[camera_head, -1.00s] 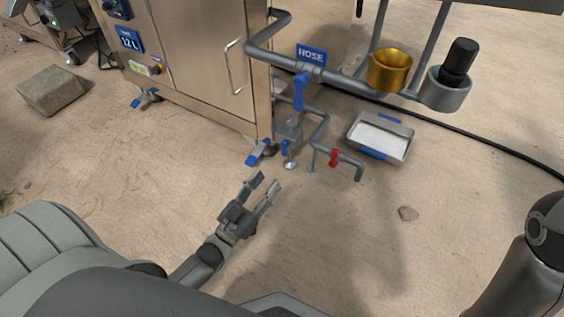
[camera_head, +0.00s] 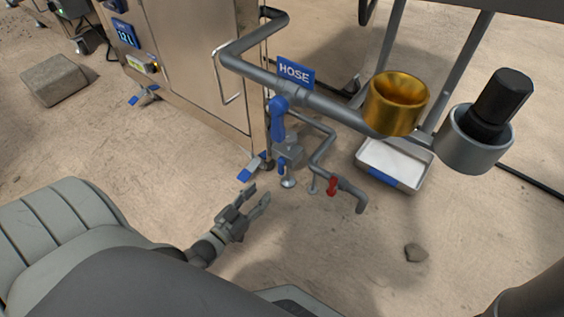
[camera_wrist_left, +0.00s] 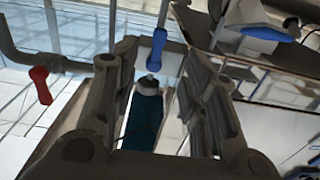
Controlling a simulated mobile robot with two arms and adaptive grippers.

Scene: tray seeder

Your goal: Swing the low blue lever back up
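A small low blue lever (camera_head: 282,167) hangs on the pipework, below a larger blue lever (camera_head: 277,120) beside the HOSE sign. My left gripper (camera_head: 257,193) is open and empty, to the left of and nearer than the small lever, and apart from it. In the left wrist view a blue lever (camera_wrist_left: 157,50) shows beyond and between the spread fingers (camera_wrist_left: 158,90). I cannot tell for sure which of the blue levers this is. My right gripper is out of view.
A red-handled tap (camera_head: 332,186) is right of the lever, on the same pipework. A metal cabinet (camera_head: 190,60) stands behind left. A gold cup (camera_head: 395,105) and a grey cup (camera_head: 470,145) sit on the pipe frame. A white-bottomed tray (camera_head: 395,160) lies below.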

